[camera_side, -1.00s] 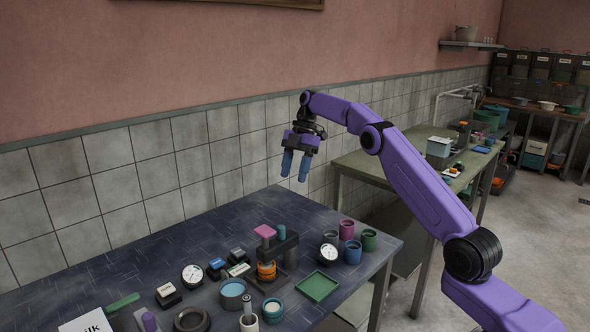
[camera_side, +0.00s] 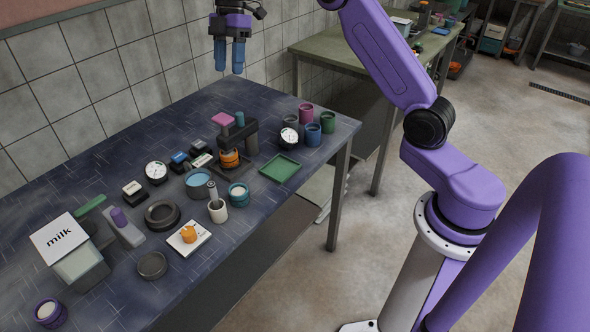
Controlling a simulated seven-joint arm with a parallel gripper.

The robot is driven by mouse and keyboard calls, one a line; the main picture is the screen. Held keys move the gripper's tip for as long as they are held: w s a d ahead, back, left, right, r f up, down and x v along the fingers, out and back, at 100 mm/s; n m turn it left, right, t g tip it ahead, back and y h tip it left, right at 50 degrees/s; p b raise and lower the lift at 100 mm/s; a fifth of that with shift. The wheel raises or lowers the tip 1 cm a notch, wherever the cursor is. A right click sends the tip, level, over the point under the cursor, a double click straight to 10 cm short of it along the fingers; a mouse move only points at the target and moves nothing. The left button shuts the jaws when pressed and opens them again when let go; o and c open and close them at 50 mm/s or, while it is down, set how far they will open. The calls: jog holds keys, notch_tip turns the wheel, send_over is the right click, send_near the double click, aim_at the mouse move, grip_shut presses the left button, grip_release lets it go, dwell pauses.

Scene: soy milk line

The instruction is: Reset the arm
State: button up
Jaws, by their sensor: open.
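My gripper (camera_side: 230,57) is at the top of the view, pointing down above the far end of the dark work table (camera_side: 110,165). Its two blue fingers are apart with nothing between them. It hangs clear above the table, near the tiled wall. The upper part of my purple arm is cut off by the top edge of the picture.
Below on the table stand a small press (camera_side: 238,145), a green tray (camera_side: 281,168) and several coloured cups. A milk box (camera_side: 78,262) and an orange item on a white card (camera_side: 189,235) are nearer. A green table (camera_side: 335,45) stands behind.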

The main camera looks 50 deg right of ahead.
jog(key=s+a+m+h, duration=0.1)
jog(key=s+a+m, duration=0.1)
jog(key=s+a, duration=0.65)
jog(key=s+a+m+h, duration=0.1)
jog(key=s+a, duration=0.3)
jog(key=s, duration=0.9)
jog(key=s+d+f+m, duration=0.1)
jog(key=s+d+f, duration=0.2)
jog(key=s, duration=0.7)
jog(key=s+d+f+m+t+h, duration=0.1)
jog(key=s+d+f, duration=0.2)
jog(key=s, duration=0.7)
jog(key=shift+s+d+f+m, duration=0.25)
jog(key=shift+d+f+m, duration=0.05)
jog(key=shift+d, duration=0.25)
